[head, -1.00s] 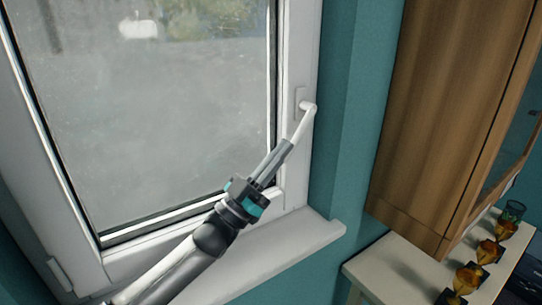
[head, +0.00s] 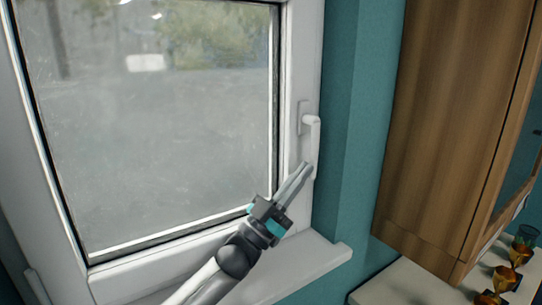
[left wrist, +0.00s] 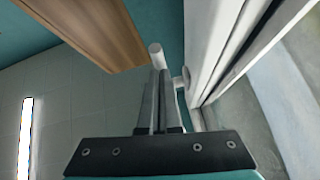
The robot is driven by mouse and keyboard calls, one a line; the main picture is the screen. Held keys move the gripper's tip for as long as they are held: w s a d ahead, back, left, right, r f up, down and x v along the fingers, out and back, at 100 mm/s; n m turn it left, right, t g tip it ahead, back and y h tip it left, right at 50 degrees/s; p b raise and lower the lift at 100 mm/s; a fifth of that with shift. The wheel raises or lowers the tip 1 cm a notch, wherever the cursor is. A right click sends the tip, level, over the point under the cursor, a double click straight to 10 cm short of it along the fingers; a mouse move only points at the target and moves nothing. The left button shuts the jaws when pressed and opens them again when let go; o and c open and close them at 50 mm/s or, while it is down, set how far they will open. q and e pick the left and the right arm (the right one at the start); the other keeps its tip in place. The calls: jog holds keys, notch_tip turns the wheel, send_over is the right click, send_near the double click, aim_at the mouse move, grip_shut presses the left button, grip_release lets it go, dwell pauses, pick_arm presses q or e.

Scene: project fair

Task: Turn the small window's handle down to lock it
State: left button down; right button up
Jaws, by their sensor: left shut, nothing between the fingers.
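The small window (head: 160,130) has a white frame and stands closed as far as I can see. Its white handle (head: 313,145) sits on the right side of the frame, with the lever hanging almost straight down from its pivot. My left gripper (head: 307,166) is shut and empty, its fingertips beside the lower left of the lever, seemingly touching it. In the left wrist view the handle's white rounded end (left wrist: 156,50) shows just beyond the shut fingers (left wrist: 157,78). My right gripper is in neither view.
A white sill (head: 300,262) runs below the window under my left arm. A wooden cabinet (head: 445,120) hangs to the right, past a teal wall (head: 352,120).

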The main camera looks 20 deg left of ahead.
pick_arm(q)
jog(key=shift+d+f, duration=0.1)
jog(key=shift+d, duration=0.1)
dwell(0.4)
jog(key=s+a, duration=0.7)
jog(key=s, duration=0.3)
jog(key=shift+s+a+f, duration=0.3)
jog(key=shift+s+a, duration=0.05)
